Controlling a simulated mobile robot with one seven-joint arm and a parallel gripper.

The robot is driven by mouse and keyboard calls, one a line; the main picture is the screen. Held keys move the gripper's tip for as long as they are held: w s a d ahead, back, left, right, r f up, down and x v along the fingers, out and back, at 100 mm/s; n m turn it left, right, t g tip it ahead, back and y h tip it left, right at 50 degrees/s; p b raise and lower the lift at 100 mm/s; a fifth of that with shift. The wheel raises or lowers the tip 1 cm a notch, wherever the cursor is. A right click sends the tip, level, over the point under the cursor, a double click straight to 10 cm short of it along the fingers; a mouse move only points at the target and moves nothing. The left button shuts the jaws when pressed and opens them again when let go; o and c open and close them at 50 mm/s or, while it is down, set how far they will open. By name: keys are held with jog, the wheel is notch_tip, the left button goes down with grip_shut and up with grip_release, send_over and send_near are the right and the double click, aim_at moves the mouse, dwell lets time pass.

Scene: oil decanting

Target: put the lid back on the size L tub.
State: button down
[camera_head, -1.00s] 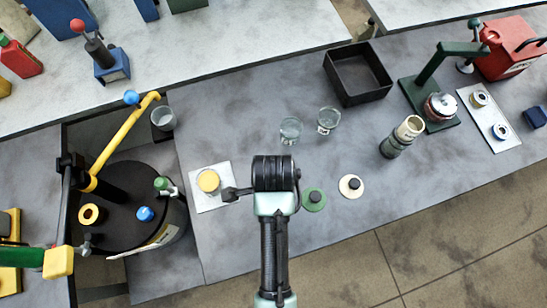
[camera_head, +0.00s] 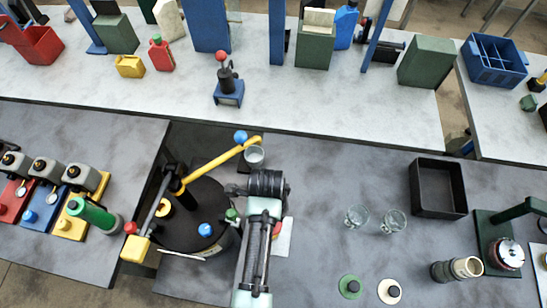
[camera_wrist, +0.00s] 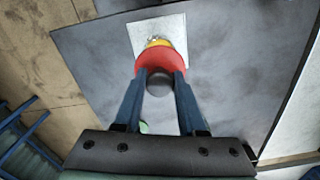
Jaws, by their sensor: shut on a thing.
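My gripper (camera_wrist: 159,78) is shut on the dark knob (camera_wrist: 159,86) of a red lid (camera_wrist: 161,58), with one blue finger on either side. In the wrist view the lid covers most of a yellow-topped tub (camera_wrist: 158,41) on a white plate (camera_wrist: 145,29). The gap between lid and tub cannot be judged. In the head view my arm hides much of this; a bit of red lid (camera_head: 277,229) shows beside it, over the white plate (camera_head: 284,243). No size mark is readable.
A green lid (camera_head: 350,287) and a cream lid (camera_head: 389,291) lie to the right. Two glasses (camera_head: 357,216) (camera_head: 393,222) and a black tray (camera_head: 415,200) stand farther back. A black drum (camera_head: 205,238) with a yellow lever (camera_head: 215,161) is close on the left.

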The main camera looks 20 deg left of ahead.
jog(key=shift+f+b, duration=1.95)
jog(key=shift+f, duration=0.05)
jog(key=shift+f+b, duration=0.55)
jog(key=shift+f, duration=0.4)
jog(key=shift+r+p, duration=0.1)
jog(key=shift+p, duration=0.4)
jog(key=shift+f, duration=0.25)
dwell(0.5)
jog(key=shift+c, duration=2)
grip_release()
jog(key=o, duration=0.4)
